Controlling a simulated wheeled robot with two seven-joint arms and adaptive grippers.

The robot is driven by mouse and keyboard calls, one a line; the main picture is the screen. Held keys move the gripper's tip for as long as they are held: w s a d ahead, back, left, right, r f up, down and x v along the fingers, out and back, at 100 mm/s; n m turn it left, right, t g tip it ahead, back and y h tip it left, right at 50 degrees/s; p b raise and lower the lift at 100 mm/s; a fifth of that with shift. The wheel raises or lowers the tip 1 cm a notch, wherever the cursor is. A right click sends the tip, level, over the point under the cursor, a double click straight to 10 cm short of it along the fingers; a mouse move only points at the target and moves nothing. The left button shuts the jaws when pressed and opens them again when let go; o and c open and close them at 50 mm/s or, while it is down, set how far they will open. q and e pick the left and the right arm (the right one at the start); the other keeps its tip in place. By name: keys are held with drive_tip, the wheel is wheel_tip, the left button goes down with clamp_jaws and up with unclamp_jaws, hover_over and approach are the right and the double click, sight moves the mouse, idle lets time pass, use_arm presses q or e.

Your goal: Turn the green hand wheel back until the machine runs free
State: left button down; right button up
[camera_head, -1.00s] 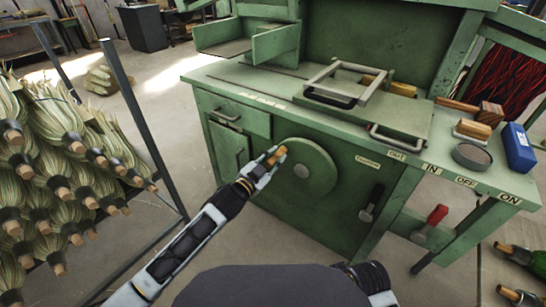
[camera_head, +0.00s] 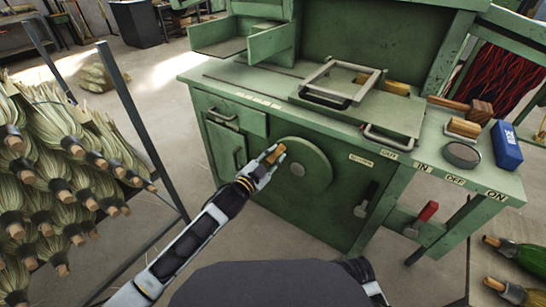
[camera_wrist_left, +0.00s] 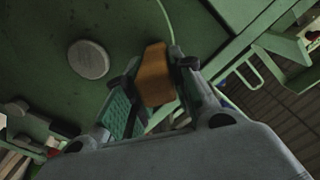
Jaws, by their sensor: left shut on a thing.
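The green hand wheel (camera_head: 303,166) is a round disc on the front of the green machine, with a pale hub at its centre. Its wooden handle (camera_head: 273,154) sticks out at the wheel's upper left rim. My left gripper (camera_head: 268,160) is shut on this handle. In the left wrist view the orange-brown handle (camera_wrist_left: 154,76) stands between the two fingers (camera_wrist_left: 157,85), and the grey hub (camera_wrist_left: 88,59) shows to the left. My right gripper is not in view; only a bit of my right arm shows at the bottom edge.
A rack of brooms (camera_head: 60,190) stands at the left, near my left arm. Right of the wheel are a black lever (camera_head: 365,199) and a red-handled lever (camera_head: 422,217).

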use_arm(q)
drive_tip(key=c, duration=1.2)
unclamp_jaws()
drive_tip(key=shift+s, duration=0.1)
drive_tip(key=v, duration=1.2)
drive_tip(key=shift+f, duration=0.1)
